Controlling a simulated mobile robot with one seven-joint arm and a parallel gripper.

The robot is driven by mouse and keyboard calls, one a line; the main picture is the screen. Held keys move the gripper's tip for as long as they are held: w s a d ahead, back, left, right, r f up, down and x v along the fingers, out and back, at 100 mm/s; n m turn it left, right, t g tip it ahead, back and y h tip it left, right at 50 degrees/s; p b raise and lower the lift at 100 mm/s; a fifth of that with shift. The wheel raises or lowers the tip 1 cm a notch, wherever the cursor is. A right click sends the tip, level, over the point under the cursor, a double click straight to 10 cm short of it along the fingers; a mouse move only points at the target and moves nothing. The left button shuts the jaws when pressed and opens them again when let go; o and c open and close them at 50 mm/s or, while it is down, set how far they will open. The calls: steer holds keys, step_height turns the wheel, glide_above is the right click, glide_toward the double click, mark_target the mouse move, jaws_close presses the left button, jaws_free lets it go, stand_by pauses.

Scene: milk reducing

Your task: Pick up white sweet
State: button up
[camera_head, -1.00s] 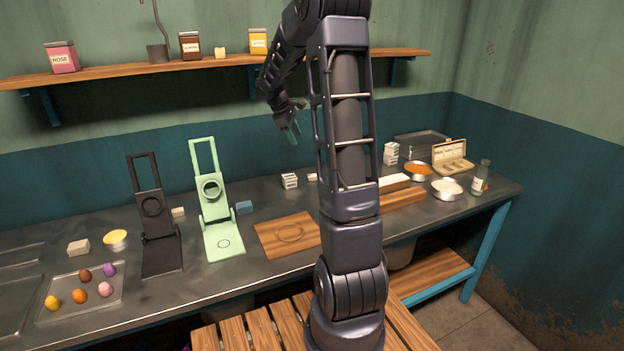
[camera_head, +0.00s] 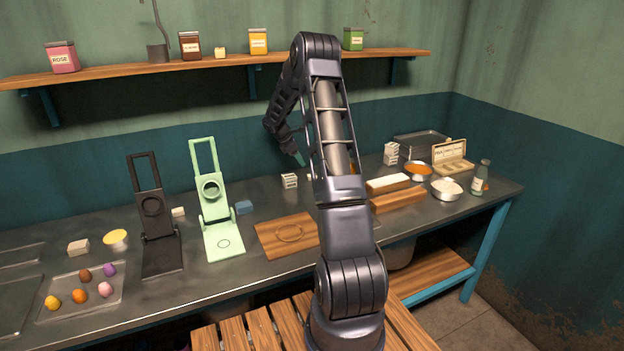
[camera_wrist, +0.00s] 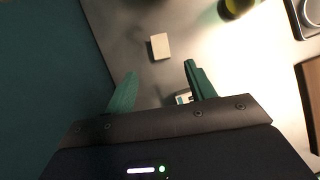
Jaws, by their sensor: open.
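A small pale block, which looks like the white sweet (camera_wrist: 160,46), lies on the grey counter in the wrist view, just beyond my fingertips. In the head view the white sweet (camera_head: 310,177) is a small pale spot beside my arm, partly hidden. My gripper (camera_wrist: 158,72) is open and empty, its green fingers apart and above the counter. In the head view my gripper (camera_head: 298,158) hangs near the back wall, above and left of the sweet.
A small labelled box (camera_head: 289,181) stands close to the sweet; it shows by the right finger in the wrist view (camera_wrist: 183,97). The teal wall (camera_wrist: 40,70) is close on the left there. A wooden board (camera_head: 270,240) and a green press (camera_head: 222,240) lie nearer the front.

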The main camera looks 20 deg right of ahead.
steer(key=x, duration=1)
steer(key=shift+d, duration=0.1)
steer(key=shift+r, duration=0.1)
steer(key=c, duration=1.1)
steer(key=shift+o, duration=0.2)
